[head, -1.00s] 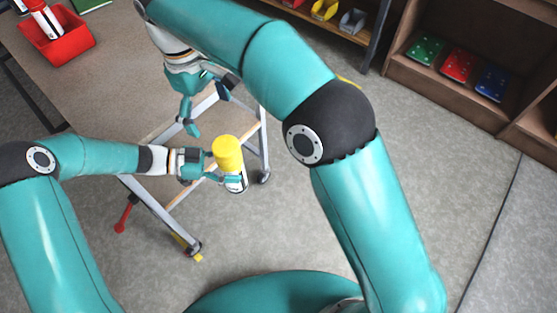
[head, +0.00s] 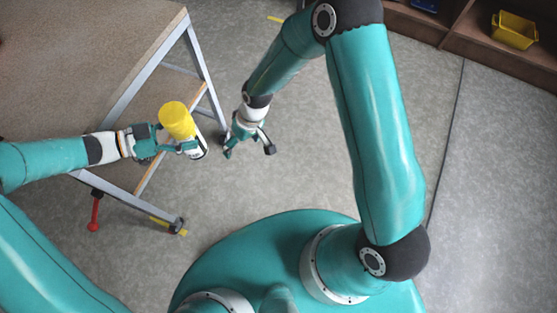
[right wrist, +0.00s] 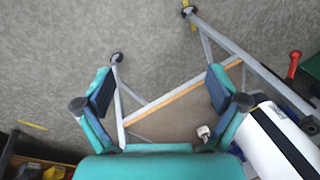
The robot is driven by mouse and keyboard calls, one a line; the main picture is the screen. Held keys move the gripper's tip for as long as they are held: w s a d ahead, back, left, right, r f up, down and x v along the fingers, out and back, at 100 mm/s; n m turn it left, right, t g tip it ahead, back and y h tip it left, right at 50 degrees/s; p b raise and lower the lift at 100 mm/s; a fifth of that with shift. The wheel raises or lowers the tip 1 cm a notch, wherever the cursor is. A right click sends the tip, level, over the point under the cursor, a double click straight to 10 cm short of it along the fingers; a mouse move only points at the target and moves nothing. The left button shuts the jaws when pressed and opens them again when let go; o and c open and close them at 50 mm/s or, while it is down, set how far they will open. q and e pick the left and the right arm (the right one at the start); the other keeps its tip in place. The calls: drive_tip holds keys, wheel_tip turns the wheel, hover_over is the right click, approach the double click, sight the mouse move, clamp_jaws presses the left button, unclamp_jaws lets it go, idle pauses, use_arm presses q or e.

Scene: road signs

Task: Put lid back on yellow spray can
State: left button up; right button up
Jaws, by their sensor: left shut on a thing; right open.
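The spray can (head: 200,149) is white with dark marks low down and has a wide yellow top (head: 177,120). It is tilted a little, near the table's corner. I cannot tell whether the yellow top is a lid fully seated. My left gripper (head: 188,147) is shut around the can below the yellow part; its fingers hide part of the body. My right gripper (head: 249,152) is open and empty, pointing down to the right of the can and apart from it. In the right wrist view its spread fingers (right wrist: 160,105) have nothing between them.
The brown table (head: 75,55) with grey metal legs stands at the left, its red handle (head: 95,213) low on the frame. Wooden shelves with a yellow bin (head: 514,30) are at the upper right. The grey floor between is clear.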

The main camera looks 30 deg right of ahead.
drive_tip(key=s+d+f+m, duration=0.2)
drive_tip(key=s, duration=0.5)
drive_tip(key=s+d+f+m, duration=0.2)
drive_tip(key=s+f+m, duration=0.1)
drive_tip(key=s, duration=0.4)
drive_tip(key=shift+s+d+t+y, duration=0.25)
drive_tip(key=shift+d+t+y, duration=0.05)
use_arm(q)
drive_tip(key=shift+r, duration=0.1)
drive_tip(key=w+r+n+t+y, duration=0.3)
drive_tip(key=w+r+n+t, duration=0.4)
drive_tip(key=w+n+t, duration=0.3)
drive_tip(key=a+f+n+t+y, duration=0.2)
drive_tip(key=a+n+t+y, duration=0.1)
drive_tip(key=a, duration=0.4)
drive_tip(key=a+f+n+t+y, duration=0.2)
drive_tip(key=a+f+n+y, duration=0.1)
drive_tip(key=a+n+y, duration=0.3)
drive_tip(key=s+a+y, duration=0.1)
drive_tip(key=a+y, duration=0.1)
drive_tip(key=shift+a+f+t+y, duration=0.2)
drive_tip(key=shift+t+y, duration=0.1)
drive_tip(key=shift+t, duration=0.1)
